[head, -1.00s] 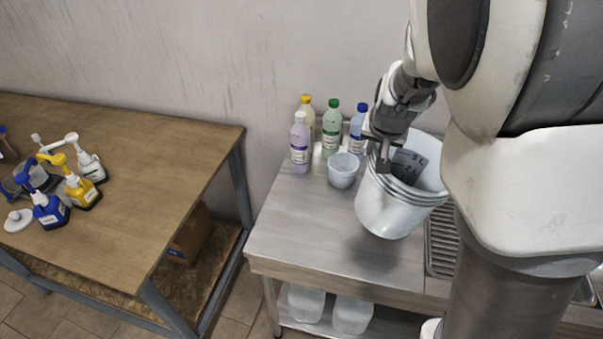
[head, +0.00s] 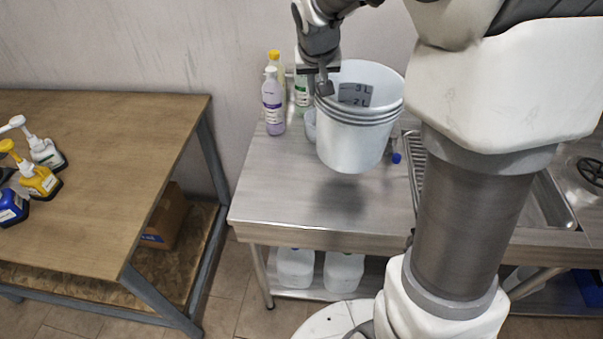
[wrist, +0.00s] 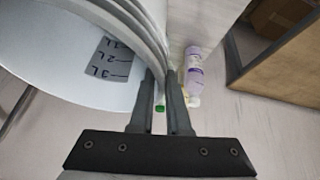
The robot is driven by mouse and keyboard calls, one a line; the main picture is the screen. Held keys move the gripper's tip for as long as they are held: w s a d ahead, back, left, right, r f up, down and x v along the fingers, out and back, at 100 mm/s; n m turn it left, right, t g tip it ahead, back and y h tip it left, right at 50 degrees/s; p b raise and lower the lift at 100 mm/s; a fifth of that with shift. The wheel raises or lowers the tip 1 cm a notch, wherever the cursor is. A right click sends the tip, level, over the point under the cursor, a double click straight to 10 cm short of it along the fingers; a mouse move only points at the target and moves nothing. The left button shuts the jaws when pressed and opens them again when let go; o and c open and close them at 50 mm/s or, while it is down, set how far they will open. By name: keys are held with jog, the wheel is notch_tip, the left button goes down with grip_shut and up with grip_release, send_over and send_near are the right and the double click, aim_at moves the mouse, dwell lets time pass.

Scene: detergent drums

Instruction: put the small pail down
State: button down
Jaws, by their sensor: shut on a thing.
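The small pail (head: 352,143) is white with several rims at its top and a grey scale inside marked 2 L and 3 L. It hangs nearly upright above the steel counter (head: 275,190), with its shadow on the counter below. My gripper (head: 324,88) is shut on the left side of its rim. In the wrist view the pail (wrist: 60,65) fills the left, its wall between my fingertips (wrist: 160,80).
A purple bottle (head: 272,103), a yellow-capped bottle and a green-labelled bottle (head: 302,90) stand behind left. A clear cup (head: 310,126) is partly hidden by the pail. A blue cap (head: 396,158) shows low at the pail's right. The counter's front left is clear.

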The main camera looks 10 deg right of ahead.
jog(key=a+f, duration=1)
jog(key=a, duration=0.1)
jog(key=shift+s+a+f, duration=0.25)
jog(key=shift+s+f, duration=0.1)
jog(key=shift+f, duration=0.05)
jog(key=c, duration=0.9)
grip_release()
jog(key=shift+f, duration=0.1)
jog(key=v, duration=1.1)
jog(key=shift+n+y, duration=0.8)
jog(key=shift+n, duration=0.1)
jog(key=shift+s+d+r, duration=1.05)
jog(key=shift+s+d, duration=0.8)
jog(key=shift+s, duration=1.9)
jog(key=shift+s+d+r, duration=1)
jog(key=shift+s+d, duration=0.8)
jog(key=shift+s, duration=1.95)
jog(key=shift+s+d+r, duration=1.05)
jog(key=shift+s+d, duration=0.8)
jog(key=shift+s, duration=1.95)
